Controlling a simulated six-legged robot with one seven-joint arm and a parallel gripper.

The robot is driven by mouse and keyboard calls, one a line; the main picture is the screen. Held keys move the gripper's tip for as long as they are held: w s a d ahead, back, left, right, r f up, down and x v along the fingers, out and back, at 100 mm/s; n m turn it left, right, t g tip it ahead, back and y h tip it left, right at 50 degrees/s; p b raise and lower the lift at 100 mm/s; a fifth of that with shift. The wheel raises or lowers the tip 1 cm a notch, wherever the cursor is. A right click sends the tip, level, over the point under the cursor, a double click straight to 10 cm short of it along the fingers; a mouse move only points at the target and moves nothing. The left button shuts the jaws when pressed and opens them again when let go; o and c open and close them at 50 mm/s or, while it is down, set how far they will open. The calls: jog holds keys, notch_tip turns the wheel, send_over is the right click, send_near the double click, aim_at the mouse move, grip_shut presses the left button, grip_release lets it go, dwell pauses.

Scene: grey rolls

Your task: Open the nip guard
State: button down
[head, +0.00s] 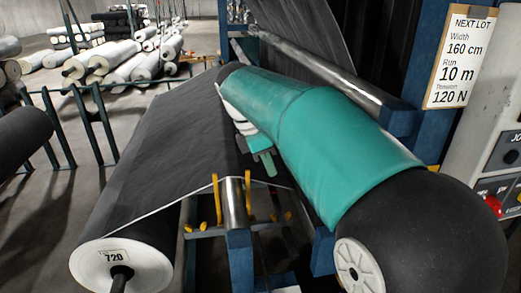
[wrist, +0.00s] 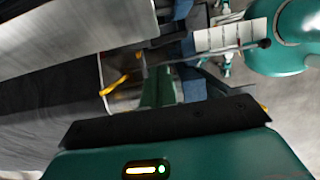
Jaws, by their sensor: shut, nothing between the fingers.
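Yellow uprights (head: 217,196) stand on either side of a short steel roller (head: 236,203) at the end of the machine frame, low in the middle of the head view. They look like parts of the nip guard, but I cannot tell its full shape or how it is hinged. A yellow part (wrist: 120,83) also shows left of centre in the wrist view. My gripper (head: 266,162) is just behind and above these yellow parts, partly hidden by my teal arm. Its teal fingers (wrist: 158,88) are shut and empty, and I cannot see them touching the guard.
A dark web runs from the roll marked 720 (head: 118,265) at left. A long steel roller (head: 330,70) and blue frame posts (head: 405,115) lie behind my arm. A NEXT LOT sign (head: 460,58) and a red button (head: 493,205) are at right. Stacked rolls (head: 125,55) lie far back.

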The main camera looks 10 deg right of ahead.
jog(key=shift+d+r, duration=1.2)
jog(key=shift+d, duration=0.1)
jog(key=d+r+y, duration=0.1)
jog(key=d+r, duration=0.1)
jog(key=d, duration=0.1)
jog(key=d+r+y, duration=0.1)
jog(key=d+r, duration=0.3)
jog(key=d, duration=0.1)
jog(key=shift+d+r+y, duration=0.25)
jog(key=shift+d+y, duration=0.05)
jog(key=shift+y, duration=0.1)
